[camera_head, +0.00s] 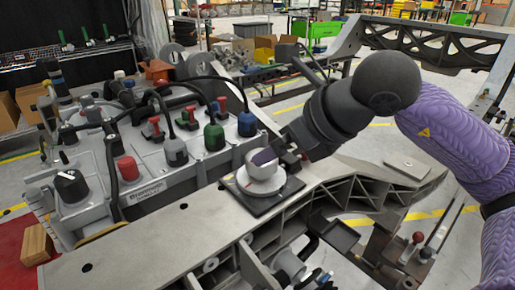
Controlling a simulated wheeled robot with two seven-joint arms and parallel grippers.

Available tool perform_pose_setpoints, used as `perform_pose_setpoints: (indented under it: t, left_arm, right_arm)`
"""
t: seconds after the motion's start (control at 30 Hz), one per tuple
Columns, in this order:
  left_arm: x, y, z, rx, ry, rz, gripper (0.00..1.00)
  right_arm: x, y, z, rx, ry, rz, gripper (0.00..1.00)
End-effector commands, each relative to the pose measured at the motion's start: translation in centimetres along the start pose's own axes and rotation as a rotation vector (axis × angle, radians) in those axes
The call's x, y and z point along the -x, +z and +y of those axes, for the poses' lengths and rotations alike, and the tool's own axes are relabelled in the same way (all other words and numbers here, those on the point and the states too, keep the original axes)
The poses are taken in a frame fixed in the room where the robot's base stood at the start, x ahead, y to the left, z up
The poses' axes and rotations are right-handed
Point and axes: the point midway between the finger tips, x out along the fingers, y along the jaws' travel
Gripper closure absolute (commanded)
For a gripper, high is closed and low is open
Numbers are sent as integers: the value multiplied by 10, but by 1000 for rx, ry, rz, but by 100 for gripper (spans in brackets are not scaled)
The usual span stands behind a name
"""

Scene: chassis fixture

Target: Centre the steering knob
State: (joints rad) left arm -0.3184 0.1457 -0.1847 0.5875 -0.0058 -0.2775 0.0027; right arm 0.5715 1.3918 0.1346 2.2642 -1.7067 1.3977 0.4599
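The steering knob (263,172) is a pale round knob on a wider light dial, set on a dark square plate (262,206) on the grey chassis beam. A small reddish mark shows on the dial's front left; which way the knob points is not clear. My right gripper (276,158) comes in from the upper right, with dark fingers at the knob's top and right side. One finger overlaps the knob's top. The far side of the grasp is hidden, so I cannot tell whether the fingers are closed on it. My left gripper is not in view.
A grey control box (148,185) with red, green, blue and black connectors and cables stands close left of the knob. A wooden block (36,244) lies at the lower left. Open frame pockets and a lever with a red ball (418,237) lie to the right.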

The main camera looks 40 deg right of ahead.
Motion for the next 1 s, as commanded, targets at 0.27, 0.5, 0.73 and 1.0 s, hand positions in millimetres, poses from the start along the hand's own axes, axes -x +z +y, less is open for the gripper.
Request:
perform_pose_setpoints:
  t: [0.27, 0.5, 0.73, 1.0]
  left_arm:
    - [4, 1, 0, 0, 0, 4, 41]
    - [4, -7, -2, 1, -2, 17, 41]
    - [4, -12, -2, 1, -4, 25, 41]
    - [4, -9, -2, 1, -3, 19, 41]
  right_arm:
    - [-43, 0, 0, -3, 4, -3, 0]
    - [-53, 0, 1, 0, 3, -1, 0]
    - [-53, 0, 0, -1, 3, -1, 15]
    - [-52, 0, 0, -1, 3, 0, 72]
